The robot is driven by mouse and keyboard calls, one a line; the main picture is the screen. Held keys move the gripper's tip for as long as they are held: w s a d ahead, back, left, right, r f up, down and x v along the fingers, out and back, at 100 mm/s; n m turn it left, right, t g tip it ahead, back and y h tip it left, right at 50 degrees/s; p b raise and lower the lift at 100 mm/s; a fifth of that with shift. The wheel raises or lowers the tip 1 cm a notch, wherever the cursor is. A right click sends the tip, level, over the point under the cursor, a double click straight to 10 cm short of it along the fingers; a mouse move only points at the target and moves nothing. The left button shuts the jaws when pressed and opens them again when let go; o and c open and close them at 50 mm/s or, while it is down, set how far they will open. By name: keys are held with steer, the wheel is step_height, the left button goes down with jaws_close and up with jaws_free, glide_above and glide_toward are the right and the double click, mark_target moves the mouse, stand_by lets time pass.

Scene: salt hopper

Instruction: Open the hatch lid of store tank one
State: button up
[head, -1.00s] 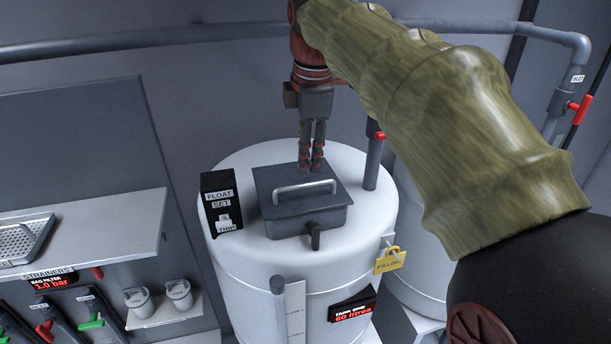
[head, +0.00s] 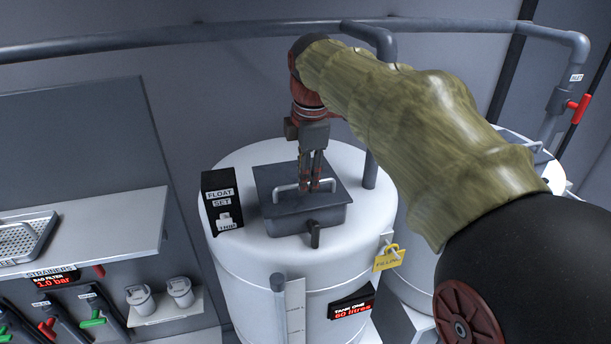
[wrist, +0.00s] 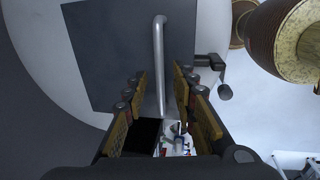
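Store tank one (head: 240,262) is a white tank whose display reads "TANK ONE 60 litres". Its dark grey hatch lid (head: 300,217) lies shut on top, with a pale bar handle (head: 284,188) across it. A small dark latch (head: 315,237) hangs at the lid's front edge. My gripper (head: 311,189) points down over the handle, fingers open. In the wrist view the handle (wrist: 159,50) runs between the two spread fingers, with a gap on each side. Whether the fingertips reach below the bar is unclear. The latch (wrist: 217,75) shows right of the lid there.
A black float set box (head: 222,200) stands on the tank left of the lid. A grey pipe (head: 370,170) rises behind the lid at right. A yellow tag (head: 387,259) hangs at the tank's right. A shelf (head: 110,235) with a tray stands at left.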

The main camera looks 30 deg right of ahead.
steer(key=shift+c, duration=1)
jaws_close()
